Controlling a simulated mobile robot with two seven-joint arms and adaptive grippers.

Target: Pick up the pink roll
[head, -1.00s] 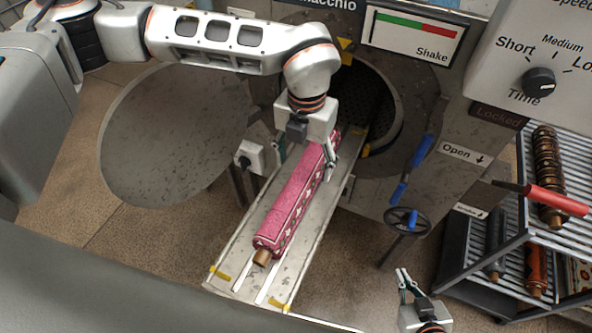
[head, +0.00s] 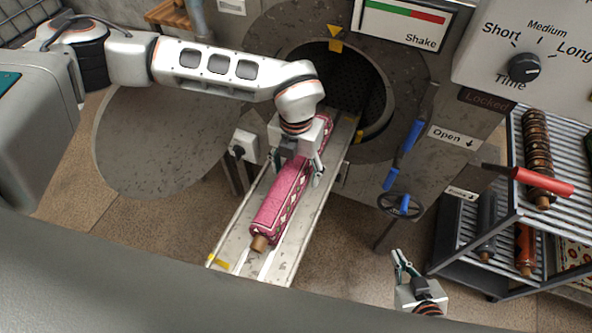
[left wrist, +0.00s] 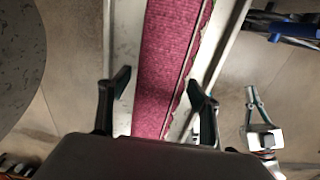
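The pink roll (head: 283,192) lies lengthwise on a grey metal tray (head: 226,243) that slopes out of the round machine opening. It has a white-patterned edge and a brown core end at its near end. My left gripper (head: 299,171) is over the roll's upper half, with one finger on each side. In the left wrist view the pink roll (left wrist: 168,70) runs between the open fingers of my left gripper (left wrist: 164,92), with gaps on both sides. My right gripper (head: 403,264) is apart from the roll, at the lower right, with its fingers spread and empty.
The machine's round opening (head: 345,85) is behind the roll. A blue-handled lever (head: 404,155) and a handwheel (head: 400,206) stand right of the tray. A rack (head: 470,262) with several rolls is at the right. A red-handled part (head: 543,181) sticks out there.

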